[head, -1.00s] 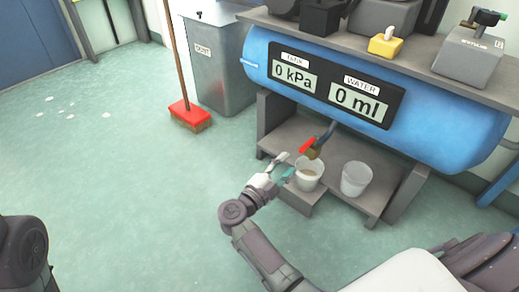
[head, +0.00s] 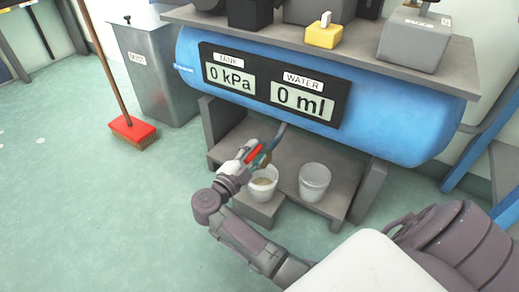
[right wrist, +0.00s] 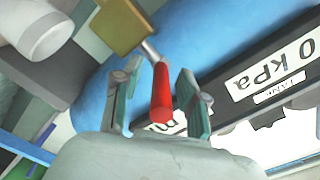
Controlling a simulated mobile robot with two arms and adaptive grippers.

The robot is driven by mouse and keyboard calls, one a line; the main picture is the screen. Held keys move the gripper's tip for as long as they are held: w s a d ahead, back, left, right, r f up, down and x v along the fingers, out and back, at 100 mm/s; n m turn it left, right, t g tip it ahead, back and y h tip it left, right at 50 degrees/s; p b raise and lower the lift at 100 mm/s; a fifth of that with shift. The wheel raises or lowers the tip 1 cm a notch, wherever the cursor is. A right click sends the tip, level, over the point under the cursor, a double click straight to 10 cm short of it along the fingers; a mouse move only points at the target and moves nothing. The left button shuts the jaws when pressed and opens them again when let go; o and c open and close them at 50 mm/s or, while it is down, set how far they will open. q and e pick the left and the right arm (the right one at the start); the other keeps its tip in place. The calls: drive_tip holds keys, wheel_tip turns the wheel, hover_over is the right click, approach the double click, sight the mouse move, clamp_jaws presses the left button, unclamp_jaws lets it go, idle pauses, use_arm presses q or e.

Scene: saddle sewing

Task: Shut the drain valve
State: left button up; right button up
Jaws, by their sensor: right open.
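The drain valve has a red lever (head: 254,153) and a brass body (head: 264,160), on a pipe under the blue tank (head: 390,130). My right gripper (head: 248,158) is at the lever in the head view. In the right wrist view the red lever (right wrist: 161,95) lies between the two open fingers of my right gripper (right wrist: 158,72), with gaps on both sides. The brass body (right wrist: 120,25) is just beyond the fingertips. The tank displays (head: 270,88) read 0 kPa and 0 ml. My left gripper is not in view.
A cup with brownish contents (head: 262,186) stands below the valve, and an empty-looking clear cup (head: 314,180) to its right, both on the grey stand (head: 340,197). A dust bin (head: 160,75) and a red broom (head: 132,130) stand to the left.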

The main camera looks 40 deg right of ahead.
drive_tip(key=shift+d, duration=0.1)
clamp_jaws()
idle(0.3)
